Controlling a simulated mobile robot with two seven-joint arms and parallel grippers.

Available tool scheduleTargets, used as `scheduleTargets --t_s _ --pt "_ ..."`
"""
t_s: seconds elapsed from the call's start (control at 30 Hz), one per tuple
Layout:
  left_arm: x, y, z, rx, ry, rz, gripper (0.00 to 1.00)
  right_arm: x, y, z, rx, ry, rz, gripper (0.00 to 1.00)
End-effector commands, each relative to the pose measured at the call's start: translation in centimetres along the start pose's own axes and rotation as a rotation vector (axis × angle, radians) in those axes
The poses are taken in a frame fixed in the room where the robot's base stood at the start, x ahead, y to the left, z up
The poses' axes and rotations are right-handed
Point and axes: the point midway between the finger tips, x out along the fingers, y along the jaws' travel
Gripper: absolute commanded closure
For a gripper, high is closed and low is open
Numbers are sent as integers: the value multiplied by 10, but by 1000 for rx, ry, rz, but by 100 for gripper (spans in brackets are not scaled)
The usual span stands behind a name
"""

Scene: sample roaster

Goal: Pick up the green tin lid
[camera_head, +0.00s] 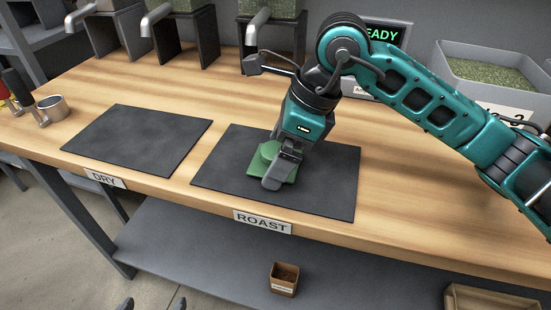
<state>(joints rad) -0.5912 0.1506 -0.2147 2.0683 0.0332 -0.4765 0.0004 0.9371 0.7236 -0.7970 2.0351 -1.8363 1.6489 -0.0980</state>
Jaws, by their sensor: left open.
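The green tin lid (262,158) is on the dark mat labelled ROAST (325,190). A rounded green part and a flat green edge show around my gripper. My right gripper (278,177), on the teal arm from the right, points down over the green lid. One grey finger lies in front of it and hides its middle. The other finger is mostly hidden, so I cannot tell whether it grips or only touches the lid. My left gripper (151,304) shows only as two dark tips, spread apart and empty, at the bottom edge, away from the lid.
An empty dark mat (140,138) lies by the DRY label (106,179). A metal cup (52,107) stands at far left. Dark stands with metal spouts (185,38) line the back. A grey bin (497,78) is at back right. A small brown box (285,279) sits on the lower shelf.

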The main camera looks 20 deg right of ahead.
Motion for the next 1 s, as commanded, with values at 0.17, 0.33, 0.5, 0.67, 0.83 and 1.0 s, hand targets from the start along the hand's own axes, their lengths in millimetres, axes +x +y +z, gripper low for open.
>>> scheduleTargets --t_s 0.17,0.33,0.5,0.67,0.83,1.0 --pt "0 0 0 0 -1 0 0 0 0 0 0 0 0 16" --pt "0 0 1 0 -2 0 0 0 0 0 0 0 0 33" --pt "0 0 1 0 -3 0 0 -1 0 0 0 -1 0 44" --pt "0 0 2 0 -4 0 0 -1 0 0 0 -1 0 44" --pt "-2 0 0 0 -4 0 0 -8 -1 4 0 -2 -2 50" --pt "-5 0 -4 0 -4 0 0 -30 -1 13 -2 -3 -4 50"
